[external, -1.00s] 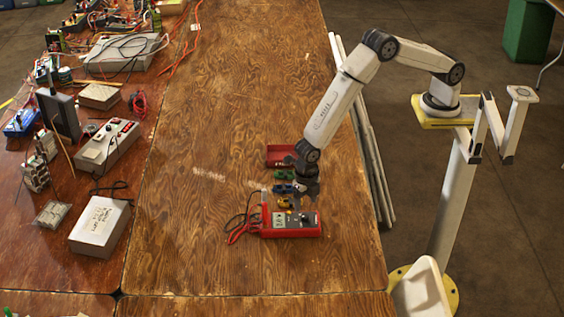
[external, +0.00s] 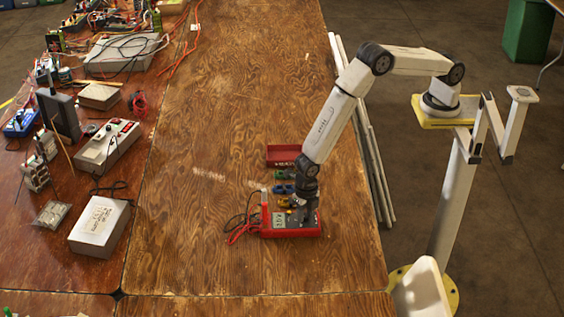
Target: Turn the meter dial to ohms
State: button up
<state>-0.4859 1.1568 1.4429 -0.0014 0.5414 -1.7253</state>
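The red meter (external: 291,233) lies on the wooden table near its front right, with its screen (external: 278,219) at the left end and red and black leads (external: 240,228) trailing off to the left. My gripper (external: 305,215) is over the right part of the meter, low and close to its face. The gripper and wrist cover the area where the dial would be, so the dial is hidden. I cannot tell whether the fingers touch it or how far apart they are.
Behind the meter are a yellow piece (external: 284,203), a blue piece (external: 284,189), a green piece (external: 291,175) and a red tray (external: 282,153). Electronics and a white box (external: 100,226) crowd the left table. The table's middle is clear.

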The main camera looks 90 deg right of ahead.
grip_shut()
jog(key=shift+m, duration=0.4)
jog(key=m, duration=1.7)
dwell(0.4)
